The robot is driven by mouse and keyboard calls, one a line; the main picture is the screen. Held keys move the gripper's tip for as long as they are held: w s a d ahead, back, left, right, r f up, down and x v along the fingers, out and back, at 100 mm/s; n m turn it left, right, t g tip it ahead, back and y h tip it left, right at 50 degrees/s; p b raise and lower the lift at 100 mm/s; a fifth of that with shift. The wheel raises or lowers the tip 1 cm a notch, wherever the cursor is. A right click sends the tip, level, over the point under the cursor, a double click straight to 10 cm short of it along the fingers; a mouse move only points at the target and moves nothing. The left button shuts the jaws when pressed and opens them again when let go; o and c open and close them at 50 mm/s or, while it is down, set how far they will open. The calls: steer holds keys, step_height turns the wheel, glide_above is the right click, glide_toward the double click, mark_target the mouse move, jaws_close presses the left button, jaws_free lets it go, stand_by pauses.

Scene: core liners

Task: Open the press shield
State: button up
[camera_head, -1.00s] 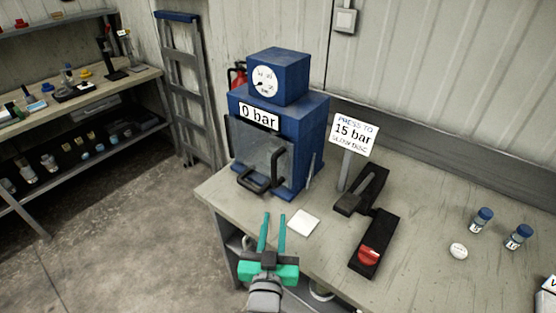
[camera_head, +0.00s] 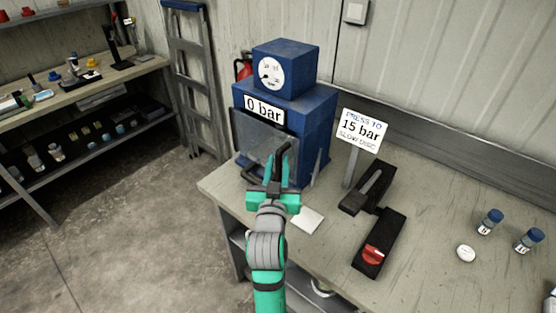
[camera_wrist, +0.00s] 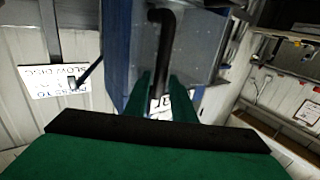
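The press (camera_head: 315,125) is a blue box on the bench with a gauge on top and a "0 bar" label. Its clear shield (camera_head: 255,132) covers the front and looks closed. A black upright handle (camera_head: 283,153) stands at the shield's right side. My gripper (camera_head: 274,170) is at the shield front, its teal fingers pointing at the handle. In the wrist view, the handle (camera_wrist: 165,48) runs between the two fingers (camera_wrist: 162,88), which are apart. Whether either finger touches it I cannot tell. The lower front of the press is partly hidden behind my gripper.
A "press to 15 bar" sign (camera_head: 361,131) stands right of the press. A black lever unit (camera_head: 369,187) and a black box with a red knob (camera_head: 378,245) lie nearby. A white square (camera_head: 308,219) lies in front. Small blue-capped vials (camera_head: 489,222) stand at the right.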

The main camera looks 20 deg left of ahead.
steer(key=shift+x, duration=1.05)
jaws_close()
